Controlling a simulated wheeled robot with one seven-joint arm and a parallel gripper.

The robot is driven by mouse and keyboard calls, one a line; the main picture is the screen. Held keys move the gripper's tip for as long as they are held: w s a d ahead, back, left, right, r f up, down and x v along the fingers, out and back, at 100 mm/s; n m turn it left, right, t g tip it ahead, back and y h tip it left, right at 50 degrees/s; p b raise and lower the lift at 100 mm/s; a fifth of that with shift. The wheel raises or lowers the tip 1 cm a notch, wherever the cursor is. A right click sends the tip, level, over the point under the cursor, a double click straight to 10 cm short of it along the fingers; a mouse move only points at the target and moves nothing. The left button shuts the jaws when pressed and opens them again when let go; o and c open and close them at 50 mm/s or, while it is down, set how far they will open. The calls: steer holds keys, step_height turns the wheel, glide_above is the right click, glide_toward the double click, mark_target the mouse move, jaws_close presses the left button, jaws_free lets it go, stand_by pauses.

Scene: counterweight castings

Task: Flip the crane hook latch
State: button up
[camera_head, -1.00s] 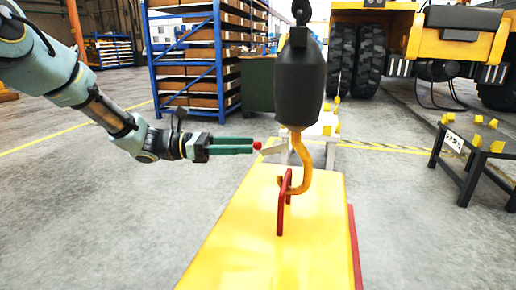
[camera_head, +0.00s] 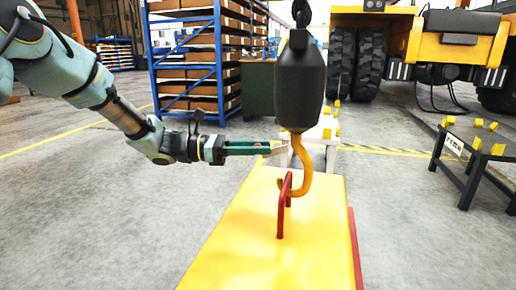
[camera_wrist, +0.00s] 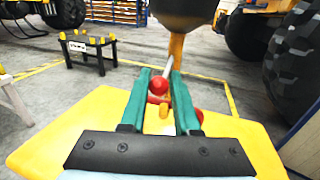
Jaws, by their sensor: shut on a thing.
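The crane hook (camera_head: 303,172) is orange and hangs from a dark hook block (camera_head: 300,85). Its lower end passes at the red lifting loop (camera_head: 281,212) on the yellow casting (camera_head: 235,262). The latch (camera_head: 278,149) is a thin grey strip that sticks out left from the hook; its red knob (camera_wrist: 159,85) shows in the wrist view. My gripper (camera_head: 268,148) reaches in from the left, level with the latch. Its green fingers (camera_wrist: 154,92) are shut on the latch at the knob. The fingers hide most of the knob in the head view.
The yellow casting's top lies below my gripper. A dark stand (camera_head: 468,165) with yellow pieces is at the right. A blue shelf rack (camera_head: 218,65) with boxes and a yellow truck (camera_head: 450,40) stand behind. The floor at left is open.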

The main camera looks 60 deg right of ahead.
jaws_close()
stand_by(0.8)
